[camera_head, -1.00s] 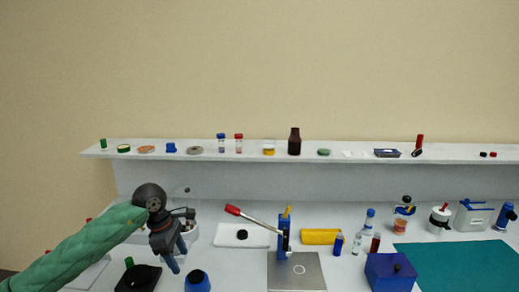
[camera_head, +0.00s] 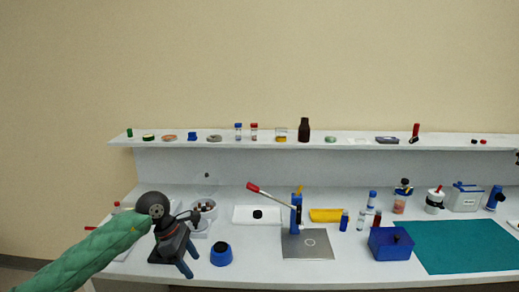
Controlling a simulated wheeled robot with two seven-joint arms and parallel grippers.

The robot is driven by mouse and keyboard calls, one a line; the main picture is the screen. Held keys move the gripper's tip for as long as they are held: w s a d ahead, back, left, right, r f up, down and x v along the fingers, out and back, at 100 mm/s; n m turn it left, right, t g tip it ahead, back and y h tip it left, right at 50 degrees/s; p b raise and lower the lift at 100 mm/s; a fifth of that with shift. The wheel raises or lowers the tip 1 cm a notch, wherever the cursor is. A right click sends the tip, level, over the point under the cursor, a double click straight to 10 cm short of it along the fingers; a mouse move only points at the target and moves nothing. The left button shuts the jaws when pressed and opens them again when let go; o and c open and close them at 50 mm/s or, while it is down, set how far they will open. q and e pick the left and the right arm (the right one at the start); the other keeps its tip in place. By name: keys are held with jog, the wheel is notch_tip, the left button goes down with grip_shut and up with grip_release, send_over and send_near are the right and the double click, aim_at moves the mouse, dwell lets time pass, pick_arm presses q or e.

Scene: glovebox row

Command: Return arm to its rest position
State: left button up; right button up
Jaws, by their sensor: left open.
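My left arm, in a green quilted sleeve, comes in from the lower left in the head view. Its dark gripper (camera_head: 188,271) is over the left part of the white bench (camera_head: 270,265), with its blue-grey fingers pointing down. The fingers are apart and nothing shows between them. A blue cup-like item with a dark top (camera_head: 221,254) stands just right of the fingers. A black item under the gripper is partly hidden. My right gripper is not in view.
A red-handled lever press (camera_head: 296,216) stands on a grey plate (camera_head: 318,244) at mid-bench. A blue box (camera_head: 391,244) and teal mat (camera_head: 470,246) lie to the right. A shelf (camera_head: 350,142) with several small items runs behind. Bare bench lies in front of the press.

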pick_arm(q)
jog(key=s+d+n+t+h, duration=0.3)
jog(key=d+n+h, duration=0.5)
jog(key=d+h, duration=0.7)
jog(key=w+a+f+n+t+y, duration=0.1)
jog(key=a+f+n+t+y, duration=0.3)
jog(key=f+n+t+y, duration=0.75)
jog(key=w+a+f+n+t+y, duration=0.1)
jog(key=a+f+n+t+y, duration=0.35)
jog(key=n, duration=1.45)
jog(key=s+a+f+n+g+y, duration=0.3)
jog(key=s+f+n+g, duration=0.15)
jog(key=f, duration=0.45)
jog(key=s+a+f+n+g+y, duration=0.15)
jog(key=s+f+n+g, duration=0.45)
jog(key=s+f, duration=0.75)
jog(key=s+d+f+n+g+h, duration=0.1)
jog(key=s+f+g, duration=0.2)
jog(key=s, duration=0.6)
jog(key=s+d+f+n+g, duration=0.1)
jog(key=s+f+g, duration=0.3)
jog(key=s, duration=0.5)
jog(key=shift+f+n+h, duration=0.35)
jog(key=shift+n, duration=0.15)
jog(key=shift+c, duration=0.5)
